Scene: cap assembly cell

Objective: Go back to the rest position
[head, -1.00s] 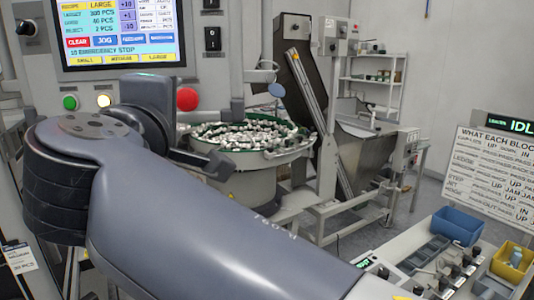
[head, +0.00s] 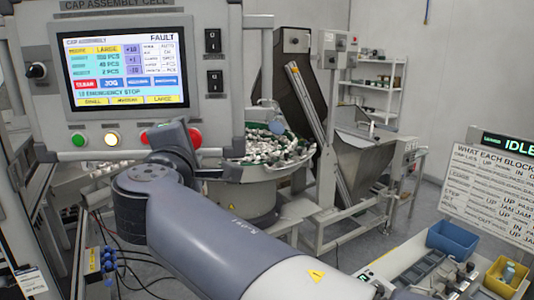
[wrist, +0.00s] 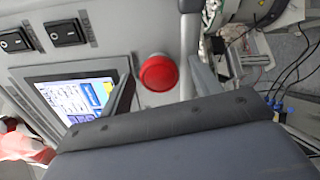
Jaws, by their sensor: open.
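My gripper (wrist: 162,88) is open and empty; in the wrist view its two dark fingers stand apart on either side of a red mushroom button (wrist: 158,72). The same red button (head: 195,138) shows on the panel in the head view, just beyond my bent wrist. My arm reaches from the lower right toward the panel, and the wrist partly hides the panel's lower edge. The fingers are apart from the button as far as I can tell. The control screen (head: 125,72) reads FAULT.
A green (head: 78,140) and a white lit button (head: 112,139) sit on the panel. A bowl of caps (head: 270,150) and a hopper (head: 355,160) stand behind. Blue (head: 453,240) and yellow bins (head: 507,278) lie right. Cables hang at lower left.

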